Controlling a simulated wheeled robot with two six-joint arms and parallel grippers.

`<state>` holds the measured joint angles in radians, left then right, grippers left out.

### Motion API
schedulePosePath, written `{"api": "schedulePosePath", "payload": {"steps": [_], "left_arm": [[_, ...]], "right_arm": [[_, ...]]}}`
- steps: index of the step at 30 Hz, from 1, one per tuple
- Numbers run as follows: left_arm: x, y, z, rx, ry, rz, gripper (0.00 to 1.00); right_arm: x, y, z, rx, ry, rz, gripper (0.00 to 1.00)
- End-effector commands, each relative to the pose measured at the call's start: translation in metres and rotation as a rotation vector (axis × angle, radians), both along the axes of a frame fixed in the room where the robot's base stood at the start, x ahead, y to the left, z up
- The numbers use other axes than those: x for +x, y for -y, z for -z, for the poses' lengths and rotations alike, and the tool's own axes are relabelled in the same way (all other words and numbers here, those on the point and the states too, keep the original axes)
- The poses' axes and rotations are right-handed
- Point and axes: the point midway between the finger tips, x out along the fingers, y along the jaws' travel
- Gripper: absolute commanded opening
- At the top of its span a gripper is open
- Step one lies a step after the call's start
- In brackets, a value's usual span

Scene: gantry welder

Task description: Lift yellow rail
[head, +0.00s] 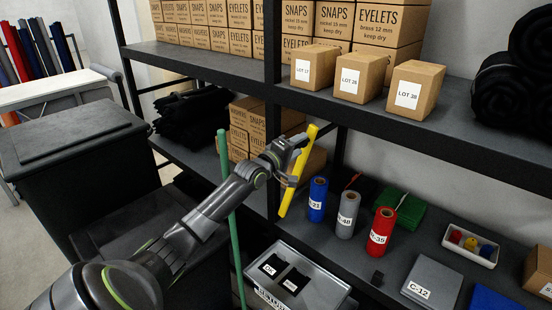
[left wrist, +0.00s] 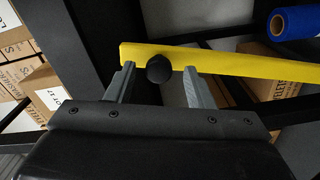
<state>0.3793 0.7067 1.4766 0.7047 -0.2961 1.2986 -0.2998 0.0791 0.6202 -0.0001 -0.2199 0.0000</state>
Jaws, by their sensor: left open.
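The yellow rail (head: 298,172) is a long flat bar that stands tilted in front of the shelf, its top leaning right in the head view. The left wrist view shows the rail (left wrist: 250,65) running across the picture, with a round black knob (left wrist: 159,69) near its left end. My left gripper (head: 291,162) is at the rail's upper half. In the left wrist view my left gripper (left wrist: 158,78) is open, with one finger on each side of the knob. I cannot tell whether the fingers touch it. My right gripper is not in view.
A green pole (head: 230,215) stands left of the rail, close to my left forearm. Blue (head: 317,200), grey (head: 347,214) and red rolls (head: 381,232) stand on the shelf at right. A grey bin (head: 335,288) sits below. Lot boxes (head: 415,88) are on the shelf above.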

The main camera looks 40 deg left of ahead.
Motion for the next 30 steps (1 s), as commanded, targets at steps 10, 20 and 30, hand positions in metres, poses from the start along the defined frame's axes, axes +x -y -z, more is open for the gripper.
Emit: {"api": "schedulePosePath", "payload": {"steps": [10,20,30], "left_arm": [[-0.058,-0.003,-0.001,0.006,-0.003,0.000,0.48],[-0.102,-0.004,-0.001,0.006,-0.003,0.000,0.48],[-0.136,-0.005,-0.001,0.005,-0.002,0.001,0.48]], "right_arm": [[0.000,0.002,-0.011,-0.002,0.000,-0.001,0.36],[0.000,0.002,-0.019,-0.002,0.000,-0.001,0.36],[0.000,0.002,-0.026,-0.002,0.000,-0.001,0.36]]}}
